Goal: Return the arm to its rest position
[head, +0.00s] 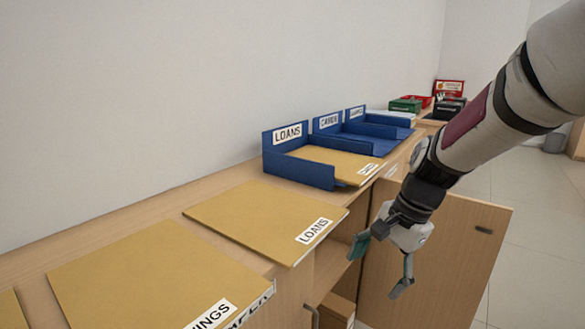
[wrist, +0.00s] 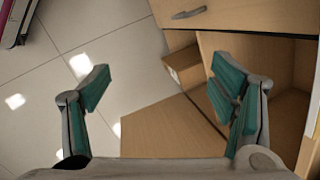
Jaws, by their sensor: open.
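My gripper (head: 383,268) hangs at the end of my arm in the head view, in front of the counter and near an open cabinet door (head: 440,262). Its fingers are spread and nothing is between them. In the wrist view my gripper (wrist: 165,95) also shows open, its two green-padded fingers far apart over the floor and the open cabinet. My arm reaches in from the upper right of the head view.
A LOANS folder (head: 265,215) lies on the counter, its label end at the front edge. Behind it stand blue trays (head: 300,172), the LOANS one holding a folder. More folders (head: 150,280) lie at front left. Tiled floor (head: 535,235) is free at right.

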